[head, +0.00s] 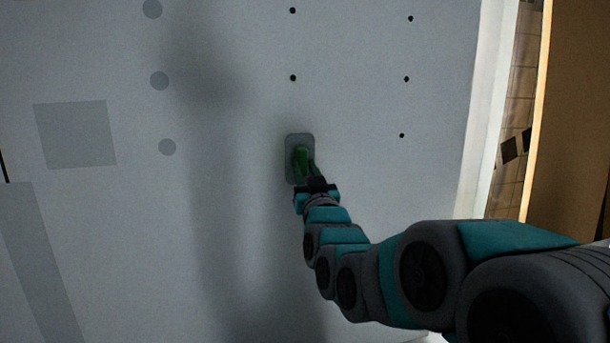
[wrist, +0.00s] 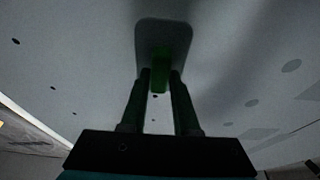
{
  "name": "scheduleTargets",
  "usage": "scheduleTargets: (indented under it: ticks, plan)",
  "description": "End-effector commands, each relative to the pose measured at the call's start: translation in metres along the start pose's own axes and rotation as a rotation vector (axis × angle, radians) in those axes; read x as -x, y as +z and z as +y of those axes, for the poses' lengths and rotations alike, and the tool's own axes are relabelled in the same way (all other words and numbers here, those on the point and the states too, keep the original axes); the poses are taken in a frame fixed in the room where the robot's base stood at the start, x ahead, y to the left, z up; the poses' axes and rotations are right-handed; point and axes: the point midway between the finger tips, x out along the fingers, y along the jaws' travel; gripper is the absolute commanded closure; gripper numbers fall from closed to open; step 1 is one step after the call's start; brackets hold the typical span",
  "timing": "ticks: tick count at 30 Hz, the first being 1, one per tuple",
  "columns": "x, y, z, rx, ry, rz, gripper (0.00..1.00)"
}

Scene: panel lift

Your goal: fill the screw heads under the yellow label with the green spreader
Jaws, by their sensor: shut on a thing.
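The spreader has a grey rounded plate (head: 293,140) and a green handle (head: 301,158). My gripper (head: 307,177) is shut on the green handle. In the wrist view the handle (wrist: 160,72) sits between the two dark fingers, with the plate (wrist: 163,32) beyond it. The plate lies along the pale panel, but I cannot tell whether it touches. Dark screw heads show in a column above the spreader, one here (head: 293,77), and in another column to its right, one here (head: 406,79). No yellow label shows in either view.
Round grey patches (head: 159,80) form a column left of the spreader. A grey square (head: 75,135) and a grey strip (head: 40,260) mark the panel's left side. The panel ends at a white edge (head: 487,110) on the right, beside a tan board (head: 580,110).

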Motion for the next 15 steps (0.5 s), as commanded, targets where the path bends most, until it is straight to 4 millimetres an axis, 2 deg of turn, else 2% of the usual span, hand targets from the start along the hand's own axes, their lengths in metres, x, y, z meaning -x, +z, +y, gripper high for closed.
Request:
scheduleTargets:
  ticks: [15]
  plan:
    - [-0.053, 0.018, 0.0, 0.0, -0.001, -0.005, 1.0]
